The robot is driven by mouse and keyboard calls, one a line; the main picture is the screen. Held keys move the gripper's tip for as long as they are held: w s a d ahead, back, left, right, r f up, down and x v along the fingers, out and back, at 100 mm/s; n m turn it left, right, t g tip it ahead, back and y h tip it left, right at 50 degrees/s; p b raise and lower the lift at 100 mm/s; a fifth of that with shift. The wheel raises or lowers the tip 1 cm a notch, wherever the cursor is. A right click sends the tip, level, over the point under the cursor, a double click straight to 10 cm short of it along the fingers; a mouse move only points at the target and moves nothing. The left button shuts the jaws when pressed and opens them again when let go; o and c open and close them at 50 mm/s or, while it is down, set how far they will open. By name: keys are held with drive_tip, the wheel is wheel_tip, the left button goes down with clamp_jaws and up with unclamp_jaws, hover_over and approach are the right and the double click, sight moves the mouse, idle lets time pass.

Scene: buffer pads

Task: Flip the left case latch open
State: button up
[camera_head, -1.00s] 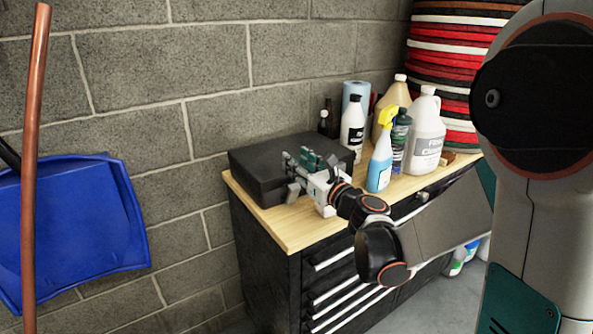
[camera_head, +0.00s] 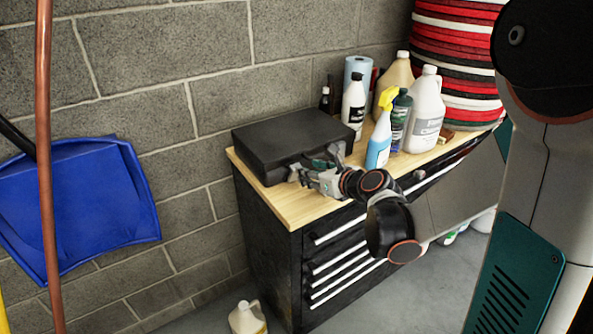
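The black case (camera_head: 290,138) lies flat and closed on the wooden top of the tool cabinet, against the block wall. My gripper (camera_head: 308,168) is at the case's front side, low against its face. One finger shows near the case's front left part and another part of the gripper stands up at the right. The latches are hidden or too small to make out. I cannot tell whether the fingers touch the case or how far apart they are.
The wooden top (camera_head: 300,210) is bare in front of the case. A blue spray bottle (camera_head: 378,150), a black-and-white bottle (camera_head: 353,105) and a white jug (camera_head: 426,112) stand right of the case. A blue dustpan (camera_head: 85,200) hangs at the left.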

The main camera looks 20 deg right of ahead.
sight(294, 173)
drive_tip(key=b+x, duration=0.2)
drive_tip(key=x, duration=0.6)
drive_tip(key=shift+w, duration=0.2)
drive_tip(key=c, duration=0.8)
drive_tip(key=shift+f, duration=0.15)
